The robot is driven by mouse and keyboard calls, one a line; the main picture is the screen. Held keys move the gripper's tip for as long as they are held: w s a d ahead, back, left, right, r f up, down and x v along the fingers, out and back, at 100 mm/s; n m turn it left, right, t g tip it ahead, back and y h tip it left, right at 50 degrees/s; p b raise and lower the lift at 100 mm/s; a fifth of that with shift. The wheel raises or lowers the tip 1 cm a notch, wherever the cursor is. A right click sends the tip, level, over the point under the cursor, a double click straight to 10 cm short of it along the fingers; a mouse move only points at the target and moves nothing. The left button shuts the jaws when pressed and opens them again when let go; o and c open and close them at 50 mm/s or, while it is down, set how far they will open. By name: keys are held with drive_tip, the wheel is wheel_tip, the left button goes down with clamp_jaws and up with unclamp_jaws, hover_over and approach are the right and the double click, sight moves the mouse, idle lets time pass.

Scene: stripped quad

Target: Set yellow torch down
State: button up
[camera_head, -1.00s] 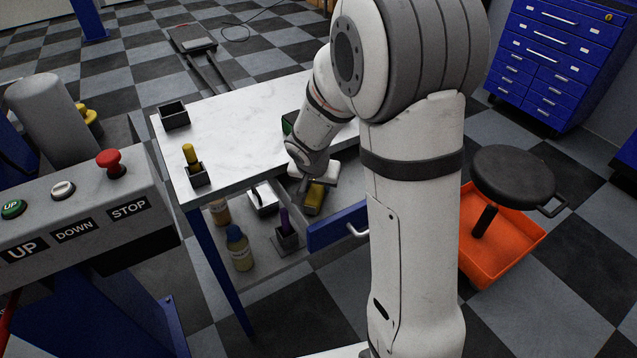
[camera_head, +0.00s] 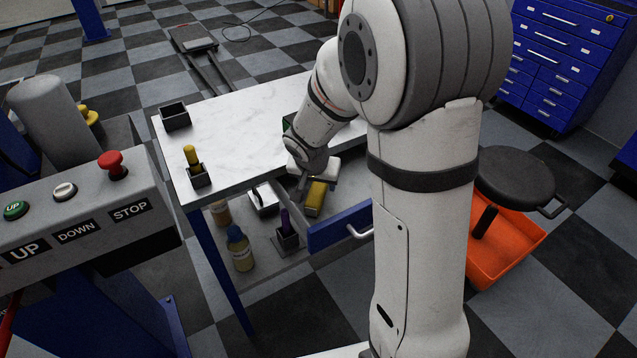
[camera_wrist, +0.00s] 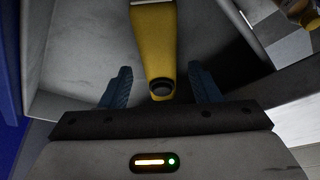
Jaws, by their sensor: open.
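The yellow torch (camera_wrist: 157,52) lies on a grey surface, which looks like the floor of the open blue drawer or the lower shelf; I cannot tell which. In the wrist view its dark end points toward my gripper (camera_wrist: 160,88). The two blue fingers stand apart on either side of the torch's near end, with a gap on both sides. In the head view the yellow torch (camera_head: 316,198) shows just beside my gripper (camera_head: 310,186), below the level of the white tabletop. Nothing is held between the fingers.
The white table (camera_head: 235,130) carries a black box (camera_head: 174,116) and a yellow object in a dark holder (camera_head: 196,176). Lower down are a bottle (camera_head: 239,248), a purple-handled item in a holder (camera_head: 286,225) and the blue drawer front (camera_head: 338,228). A stool (camera_head: 514,174) stands right.

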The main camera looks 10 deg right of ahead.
drive_tip(key=p+v, duration=0.1)
drive_tip(key=v, duration=0.8)
drive_tip(key=s+d+r+n+g+y, duration=0.1)
drive_tip(key=s+r+n, duration=0.1)
drive_tip(key=s, duration=0.7)
drive_tip(key=s+d+r+n+y, duration=0.1)
drive_tip(key=s+d+r+n, duration=0.1)
drive_tip(key=s, duration=0.7)
drive_tip(key=shift+s+r+n+g, duration=0.3)
drive_tip(key=shift+r+n+g, duration=0.1)
drive_tip(key=shift+n, duration=0.3)
